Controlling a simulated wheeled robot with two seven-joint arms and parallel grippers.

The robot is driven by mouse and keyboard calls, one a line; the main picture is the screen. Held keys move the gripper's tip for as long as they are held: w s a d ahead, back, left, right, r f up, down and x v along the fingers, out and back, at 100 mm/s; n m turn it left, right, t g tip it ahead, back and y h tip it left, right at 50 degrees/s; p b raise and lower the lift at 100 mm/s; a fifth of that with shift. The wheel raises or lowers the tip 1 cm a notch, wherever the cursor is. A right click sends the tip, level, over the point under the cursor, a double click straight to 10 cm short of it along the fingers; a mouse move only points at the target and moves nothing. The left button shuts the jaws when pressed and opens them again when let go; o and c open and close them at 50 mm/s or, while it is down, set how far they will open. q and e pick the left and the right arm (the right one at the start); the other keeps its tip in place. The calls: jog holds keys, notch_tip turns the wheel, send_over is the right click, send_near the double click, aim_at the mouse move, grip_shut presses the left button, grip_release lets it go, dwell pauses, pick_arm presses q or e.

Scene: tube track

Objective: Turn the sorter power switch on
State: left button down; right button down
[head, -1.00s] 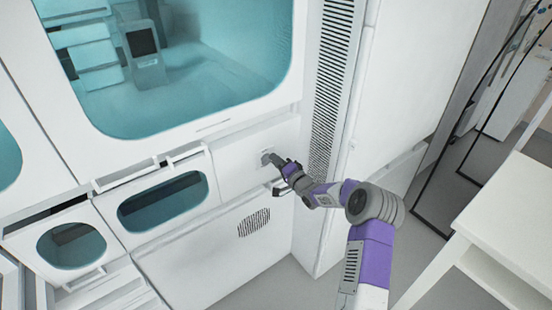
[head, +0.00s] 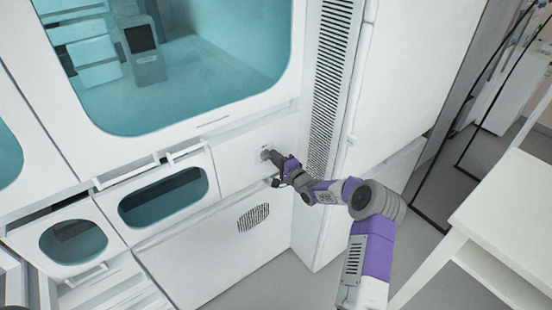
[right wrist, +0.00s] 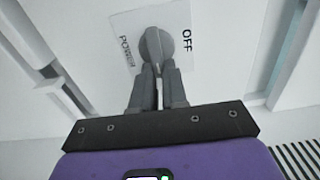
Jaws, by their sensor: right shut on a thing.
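The power switch (right wrist: 157,46) is a grey rotary knob on a white label plate (right wrist: 122,30) in the right wrist view. The plate reads "POWER" on the left and "OFF" on the right. In the head view the switch (head: 266,153) is small, on the white sorter panel right of the lower window. My right gripper (right wrist: 159,72) is shut on the knob, its two fingers on either side of the grip. It also shows in the head view (head: 273,159), reaching the panel from the right. My left gripper is not in view.
The sorter (head: 232,181) has a large teal window above and smaller windows with white handles at the lower left. A vented column (head: 333,70) stands right of the switch. A white table (head: 510,215) stands at the right, with grey floor between.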

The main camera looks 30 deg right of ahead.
jog(key=shift+a+f, duration=0.1)
jog(key=c, duration=1.2)
grip_release()
jog(key=shift+o, duration=0.2)
jog(key=s+p, duration=0.1)
jog(key=s, duration=0.6)
jog(key=shift+s+d, duration=0.3)
